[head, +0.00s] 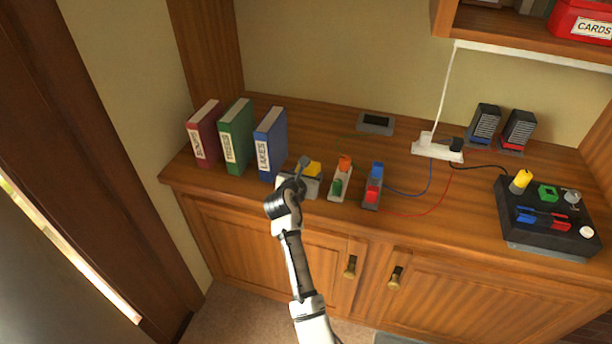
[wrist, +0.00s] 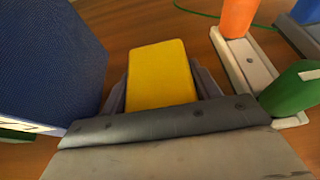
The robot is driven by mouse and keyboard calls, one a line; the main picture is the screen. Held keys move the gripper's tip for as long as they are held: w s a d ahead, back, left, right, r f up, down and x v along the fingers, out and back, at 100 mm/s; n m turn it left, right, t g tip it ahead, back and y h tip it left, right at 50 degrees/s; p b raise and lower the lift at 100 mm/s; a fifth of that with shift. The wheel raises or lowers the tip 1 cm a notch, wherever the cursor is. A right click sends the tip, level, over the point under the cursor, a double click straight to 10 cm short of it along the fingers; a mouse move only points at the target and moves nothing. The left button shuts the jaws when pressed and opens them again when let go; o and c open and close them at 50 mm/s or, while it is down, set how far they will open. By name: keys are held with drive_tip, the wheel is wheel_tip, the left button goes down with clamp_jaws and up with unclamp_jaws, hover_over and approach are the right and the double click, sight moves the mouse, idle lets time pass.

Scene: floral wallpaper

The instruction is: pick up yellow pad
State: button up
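The yellow pad (head: 313,169) sits at a small grey holder (head: 311,189) on the wooden counter, just right of the blue LAKES book. In the wrist view the yellow pad (wrist: 161,75) fills the middle, straight ahead of my gripper (wrist: 160,84). Dark grey finger-like pieces flank the pad on its left and right, apart enough to span its width. In the head view my gripper (head: 303,171) is at the holder, partly covering it and the pad's left side. Contact of the fingers with the pad is hard to see.
The blue book (head: 271,143) stands close on the left. A white tray (head: 340,187) with orange and green pieces is close on the right, then a tray with blue and red pieces (head: 374,185). A black control box (head: 547,227) and a power strip (head: 430,149) lie farther right.

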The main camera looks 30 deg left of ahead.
sight(306, 170)
drive_tip(key=shift+c, duration=1.2)
wheel_tip(306, 170, up, 20)
drive_tip(key=b, duration=0.1)
